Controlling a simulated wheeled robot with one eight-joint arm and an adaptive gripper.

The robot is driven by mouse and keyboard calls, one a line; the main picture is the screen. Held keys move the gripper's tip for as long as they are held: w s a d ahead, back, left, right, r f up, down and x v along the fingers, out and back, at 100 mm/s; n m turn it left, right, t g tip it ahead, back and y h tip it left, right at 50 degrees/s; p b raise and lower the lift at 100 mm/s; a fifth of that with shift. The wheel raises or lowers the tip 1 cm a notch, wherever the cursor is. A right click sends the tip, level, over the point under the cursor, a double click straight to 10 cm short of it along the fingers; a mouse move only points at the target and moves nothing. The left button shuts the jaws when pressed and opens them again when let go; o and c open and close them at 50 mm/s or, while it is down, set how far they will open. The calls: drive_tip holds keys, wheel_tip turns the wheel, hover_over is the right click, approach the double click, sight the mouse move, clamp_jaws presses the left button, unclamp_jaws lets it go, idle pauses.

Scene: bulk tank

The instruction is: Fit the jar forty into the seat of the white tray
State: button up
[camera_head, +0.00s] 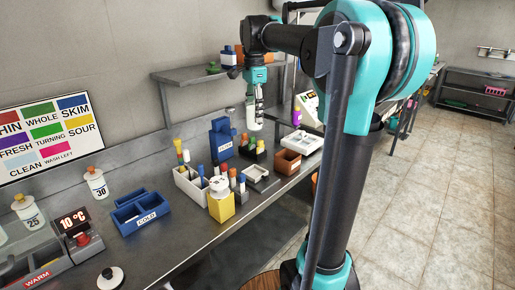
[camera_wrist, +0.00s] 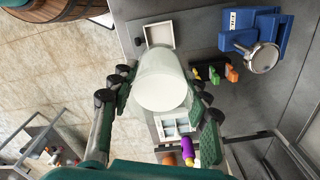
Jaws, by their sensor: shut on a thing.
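My gripper (camera_head: 256,98) is shut on a white jar (camera_head: 254,118), held upright in the air above the far part of the bench. In the wrist view the white jar (camera_wrist: 160,88) sits between the fingers of my gripper (camera_wrist: 160,98); no number on it can be read. The white tray (camera_head: 313,137) lies on the bench, right of and below the jar in the head view. In the wrist view the white tray (camera_wrist: 156,124) shows below the jar, partly hidden by the jar and a finger. I cannot tell which compartment is the seat.
A dark rack of coloured bottles (camera_wrist: 212,75) and a blue device (camera_head: 222,140) are close by. A purple bottle (camera_head: 297,115) stands behind the tray. Jars marked 25 (camera_head: 27,212) and 30 (camera_head: 96,185) stand left.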

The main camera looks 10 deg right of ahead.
sight(255, 130)
wheel_tip(255, 130, down, 19)
drive_tip(key=shift+f, duration=0.1)
idle(0.7)
drive_tip(key=shift+f, duration=0.15)
drive_tip(key=o, duration=1.4)
drive_tip(key=shift+o, duration=0.2)
wheel_tip(255, 130, up, 12)
drive_tip(key=shift+r, duration=0.15)
drive_tip(key=shift+s, duration=0.1)
